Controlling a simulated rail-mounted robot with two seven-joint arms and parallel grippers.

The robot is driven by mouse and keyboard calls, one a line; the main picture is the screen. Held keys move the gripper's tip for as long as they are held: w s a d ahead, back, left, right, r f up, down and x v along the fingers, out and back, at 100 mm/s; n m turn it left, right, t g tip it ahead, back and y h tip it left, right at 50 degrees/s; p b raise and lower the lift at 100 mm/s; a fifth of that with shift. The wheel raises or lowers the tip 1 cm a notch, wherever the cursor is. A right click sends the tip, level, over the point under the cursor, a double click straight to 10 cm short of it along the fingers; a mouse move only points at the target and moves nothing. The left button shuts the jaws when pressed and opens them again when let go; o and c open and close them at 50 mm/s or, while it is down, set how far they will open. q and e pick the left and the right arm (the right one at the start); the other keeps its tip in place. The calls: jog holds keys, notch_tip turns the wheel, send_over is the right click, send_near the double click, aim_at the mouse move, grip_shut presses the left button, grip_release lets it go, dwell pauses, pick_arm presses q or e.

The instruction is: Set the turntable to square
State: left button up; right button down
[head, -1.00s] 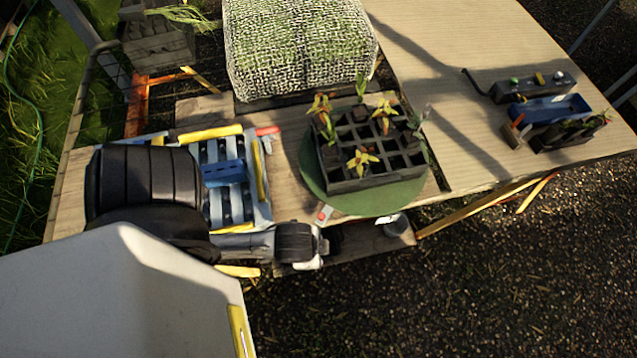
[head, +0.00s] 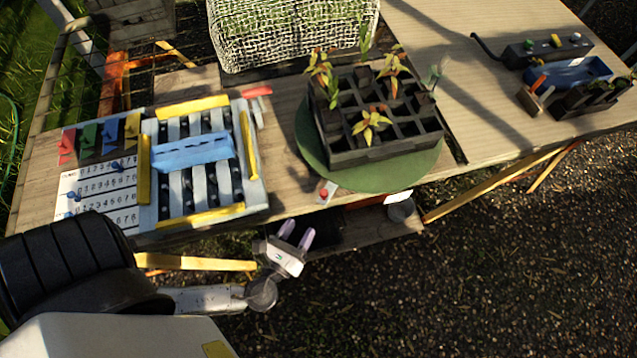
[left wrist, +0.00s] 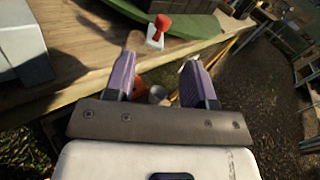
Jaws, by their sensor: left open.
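The turntable is a round green disc (head: 383,178) on the wooden bench in the head view. It carries a dark tray (head: 375,151) of square cells with several plants in it, and the tray sits a little askew to the bench's front edge. A small white plate with a red knob (head: 324,192) is at the disc's front left edge; the knob also shows in the left wrist view (left wrist: 162,22). My left gripper (head: 296,233) is open and empty, in front of the bench edge, below and apart from the knob. My right gripper is not in view.
A blue-grey rack with yellow bars (head: 197,212) and a numbered board (head: 97,186) lie to the left. A mesh-covered block (head: 290,30) stands behind. A low shelf with a grey cup (head: 401,210) is below the bench edge. A blue tray (head: 570,76) is far right.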

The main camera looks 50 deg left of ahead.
aim_at(322, 197)
pick_arm(q)
jog(key=w+a+m, duration=0.1)
jog(key=w, duration=0.3)
jog(key=w+a, duration=0.1)
jog(key=w, duration=0.4)
jog(key=w+a+m, duration=0.1)
jog(key=w, duration=0.3)
jog(key=shift+w+a+m+h+b, duration=0.25)
jog(key=shift+a+m+h+b, duration=0.05)
jog(key=shift+a+b, duration=0.1)
jog(key=shift+c, duration=0.3)
grip_shut()
